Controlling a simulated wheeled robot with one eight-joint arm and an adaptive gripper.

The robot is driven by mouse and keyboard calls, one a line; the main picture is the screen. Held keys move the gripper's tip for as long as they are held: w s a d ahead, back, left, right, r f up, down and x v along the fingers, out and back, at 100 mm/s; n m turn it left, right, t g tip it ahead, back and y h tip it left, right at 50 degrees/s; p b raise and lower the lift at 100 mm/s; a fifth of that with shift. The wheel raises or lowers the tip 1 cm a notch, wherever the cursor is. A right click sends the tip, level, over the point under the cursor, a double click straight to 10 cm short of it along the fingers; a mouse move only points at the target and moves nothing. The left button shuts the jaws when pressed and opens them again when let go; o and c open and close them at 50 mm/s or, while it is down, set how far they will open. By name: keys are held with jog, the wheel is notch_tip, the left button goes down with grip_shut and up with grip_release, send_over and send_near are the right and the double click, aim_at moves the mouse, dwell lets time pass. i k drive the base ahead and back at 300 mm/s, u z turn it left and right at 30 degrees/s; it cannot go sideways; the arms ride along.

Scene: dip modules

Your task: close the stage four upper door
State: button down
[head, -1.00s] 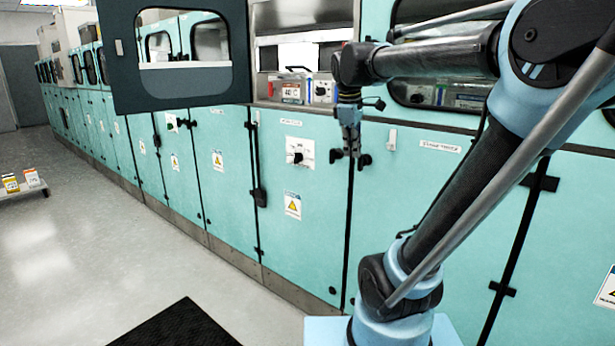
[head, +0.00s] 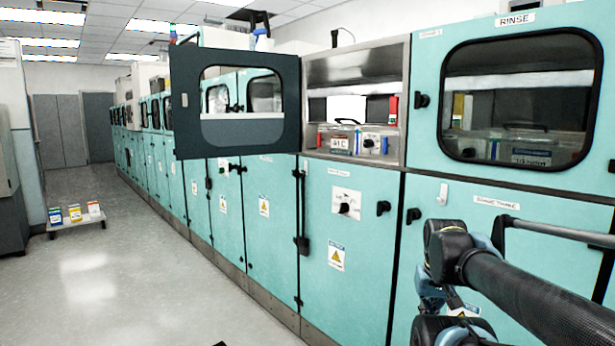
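The open upper door (head: 240,146) is a dark grey panel with a rounded window. It stands swung out on the left side of a lit cabinet opening (head: 356,67), and a small latch or handle sits near its left edge. No stage number is readable on it. My arm (head: 520,290) reaches in from the lower right, with its dark wrist joint in front of the lower teal panels, apart from the door and to its right. I cannot make out the fingers of my gripper.
A closed upper door (head: 520,165) under a RINSE sign is to the right. Lower teal doors (head: 345,210) with black handles run along the line. A box with a handle (head: 355,140) sits inside the opening. A low cart (head: 75,222) stands left on otherwise clear floor.

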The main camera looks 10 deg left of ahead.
aim_at(197, 136)
jog(key=u, duration=2.15)
jog(key=i, duration=4.35)
jog(key=z, duration=0.45)
